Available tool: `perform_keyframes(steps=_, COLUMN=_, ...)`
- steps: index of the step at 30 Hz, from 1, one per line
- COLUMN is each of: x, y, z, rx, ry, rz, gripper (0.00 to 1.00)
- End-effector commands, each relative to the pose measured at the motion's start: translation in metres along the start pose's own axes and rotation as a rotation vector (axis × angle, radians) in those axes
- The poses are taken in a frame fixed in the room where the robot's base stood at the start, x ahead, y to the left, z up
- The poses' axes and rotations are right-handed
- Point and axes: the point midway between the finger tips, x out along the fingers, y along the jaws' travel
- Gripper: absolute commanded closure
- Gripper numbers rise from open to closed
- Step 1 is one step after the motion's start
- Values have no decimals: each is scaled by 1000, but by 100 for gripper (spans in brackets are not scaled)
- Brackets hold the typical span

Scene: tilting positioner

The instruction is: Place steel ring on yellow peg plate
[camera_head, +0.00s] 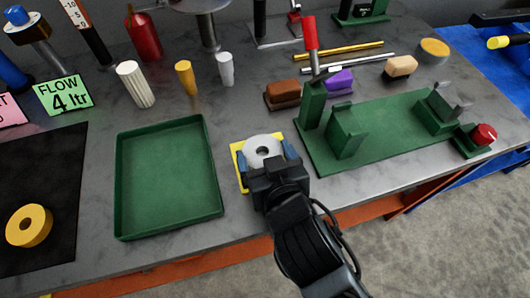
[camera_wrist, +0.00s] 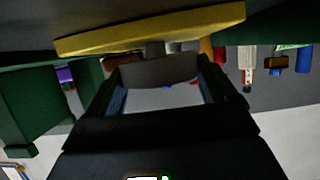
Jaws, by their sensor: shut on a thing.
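The steel ring (camera_head: 262,142) is a flat pale disc with a centre hole. My gripper (camera_head: 265,153) is shut on it, with one blue-padded finger at each side. The yellow peg plate (camera_head: 240,167) lies beneath the ring on the table, partly hidden by ring and gripper. In the wrist view the plate (camera_wrist: 110,39) spans the top, and a short grey peg (camera_wrist: 153,48) shows between it and the ring (camera_wrist: 158,72). A gap separates ring and plate there. I cannot tell whether the peg enters the hole.
A green tray (camera_head: 122,190) stands to the left. A green fixture base (camera_head: 385,130) with upright blocks and a red knob (camera_head: 483,134) is close on the right. A yellow ring (camera_head: 29,226) lies on a black mat (camera_head: 50,165). Cups and a sponge stand behind.

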Motion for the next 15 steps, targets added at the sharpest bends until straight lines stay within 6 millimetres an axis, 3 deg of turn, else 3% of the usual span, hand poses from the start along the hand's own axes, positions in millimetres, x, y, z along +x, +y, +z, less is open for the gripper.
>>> perform_keyframes(steps=15, x=5, y=0, z=12, rx=-1, ry=0, rz=0, gripper=87)
